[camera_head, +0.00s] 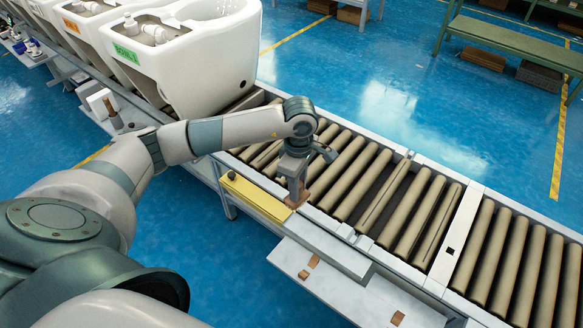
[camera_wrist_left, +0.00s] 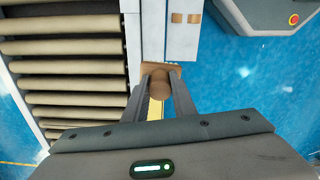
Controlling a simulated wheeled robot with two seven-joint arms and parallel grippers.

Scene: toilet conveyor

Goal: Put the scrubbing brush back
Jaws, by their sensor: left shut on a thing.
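My left gripper (camera_head: 295,187) is shut on the scrubbing brush (camera_head: 297,200), a small brown thing. It points down at the conveyor's near edge, by the right end of a yellow holder or strip (camera_head: 255,195). In the left wrist view the brush (camera_wrist_left: 160,82) shows as a round brown handle and a flat brown head between the two fingers of the left gripper (camera_wrist_left: 160,90). Whether the brush touches the surface beneath is not clear. My right gripper is not in view.
The roller conveyor (camera_head: 398,205) runs diagonally, its near rollers bare. A white toilet (camera_head: 205,60) with a green label stands on it at the upper left. A pale side shelf (camera_head: 345,290) holds small brown blocks (camera_head: 308,267). A green bench (camera_head: 510,40) stands far right.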

